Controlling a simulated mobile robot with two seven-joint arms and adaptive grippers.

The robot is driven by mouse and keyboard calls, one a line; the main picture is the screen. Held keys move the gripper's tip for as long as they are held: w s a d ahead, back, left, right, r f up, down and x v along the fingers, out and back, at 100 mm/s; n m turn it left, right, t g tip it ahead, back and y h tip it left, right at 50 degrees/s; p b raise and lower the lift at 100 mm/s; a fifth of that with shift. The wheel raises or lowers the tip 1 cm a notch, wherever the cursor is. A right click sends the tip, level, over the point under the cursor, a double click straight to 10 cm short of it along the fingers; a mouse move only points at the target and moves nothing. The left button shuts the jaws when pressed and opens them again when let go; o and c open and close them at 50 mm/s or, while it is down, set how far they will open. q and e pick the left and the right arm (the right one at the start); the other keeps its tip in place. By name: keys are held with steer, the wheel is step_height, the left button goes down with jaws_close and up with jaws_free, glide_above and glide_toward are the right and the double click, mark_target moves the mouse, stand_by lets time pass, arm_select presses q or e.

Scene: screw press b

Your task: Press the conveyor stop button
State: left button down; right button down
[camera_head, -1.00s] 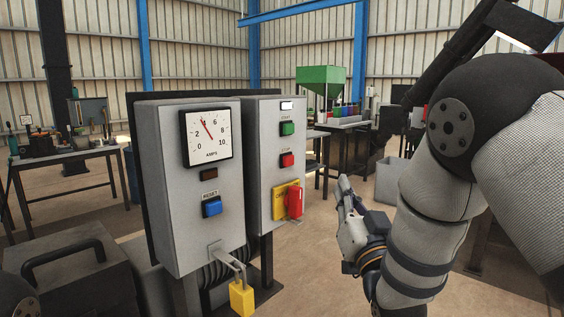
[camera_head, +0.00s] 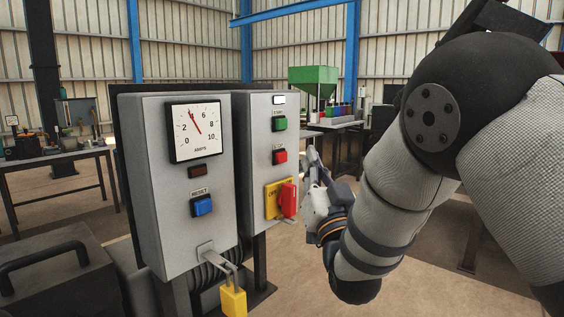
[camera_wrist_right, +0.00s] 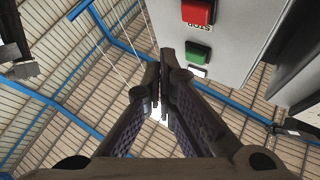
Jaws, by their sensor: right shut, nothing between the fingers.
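The red stop button (camera_head: 279,157) sits on the front of the rear grey control box (camera_head: 254,108), below the green start button (camera_head: 279,124). In the right wrist view the red button (camera_wrist_right: 198,12) is at the top, above the green button (camera_wrist_right: 198,52), with the STOP label upside down. My right gripper (camera_head: 311,158) is shut and empty, just right of the red button in the head view and apart from it. Its closed fingertips (camera_wrist_right: 164,52) are left of the green button in the wrist view. My left gripper is not in view.
A nearer grey box (camera_head: 187,233) carries a gauge (camera_head: 196,132), a blue reset button (camera_head: 203,205) and a yellow padlock (camera_head: 233,300). A red and yellow switch (camera_head: 288,199) projects below the stop button, near my right gripper. Open floor (camera_head: 420,270) lies to the right.

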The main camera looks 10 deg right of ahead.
mark_target(283, 158)
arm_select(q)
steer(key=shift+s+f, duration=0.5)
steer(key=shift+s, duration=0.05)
arm_select(e)
steer(key=shift+w+a, duration=1.05)
steer(key=shift+w, duration=0.3)
steer(key=shift+w+a, duration=0.1)
steer(key=shift+w+a, duration=0.15)
steer(key=shift+w, duration=0.05)
arm_select(q)
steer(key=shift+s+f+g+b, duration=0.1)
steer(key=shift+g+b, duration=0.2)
steer(key=shift+b, duration=0.05)
arm_select(e)
steer(key=shift+w+a, duration=0.3)
steer(key=shift+w, duration=0.05)
stand_by(0.5)
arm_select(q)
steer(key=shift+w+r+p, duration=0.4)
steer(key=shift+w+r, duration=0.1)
arm_select(e)
steer(key=shift+s+d, duration=0.55)
steer(key=shift+s, duration=0.15)
